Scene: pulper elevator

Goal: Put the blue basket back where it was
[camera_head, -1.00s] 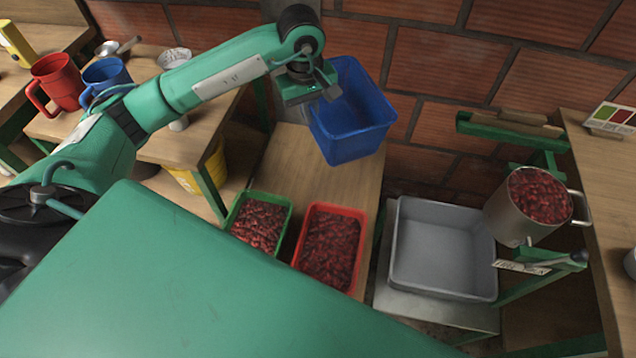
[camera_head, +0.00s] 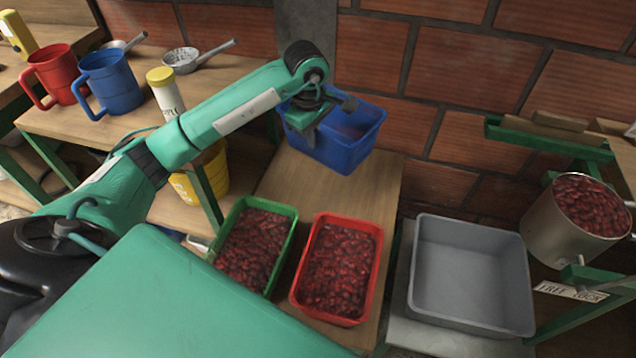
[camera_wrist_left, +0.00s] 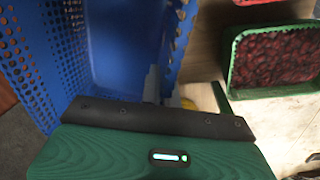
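The blue basket (camera_head: 348,150) is at the back of the wooden bench, behind the green and red baskets, and looks upright and empty. My left gripper (camera_head: 318,112) is at its left rim in the head view. In the left wrist view the basket's perforated wall (camera_wrist_left: 28,65) and inside fill the upper left, and the gripper (camera_wrist_left: 160,90) meets its rim. The fingers look closed on the rim, though the fingertips are mostly hidden. Whether the basket's bottom touches the bench is hard to tell. My right gripper is not in view.
A green basket (camera_head: 287,212) and a red basket (camera_head: 371,270) of red cherries stand in front. A grey tub (camera_head: 470,275) and a pot of cherries (camera_head: 560,232) are to the right. Mugs, a bottle (camera_head: 166,95) and a yellow bucket (camera_head: 213,170) are left.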

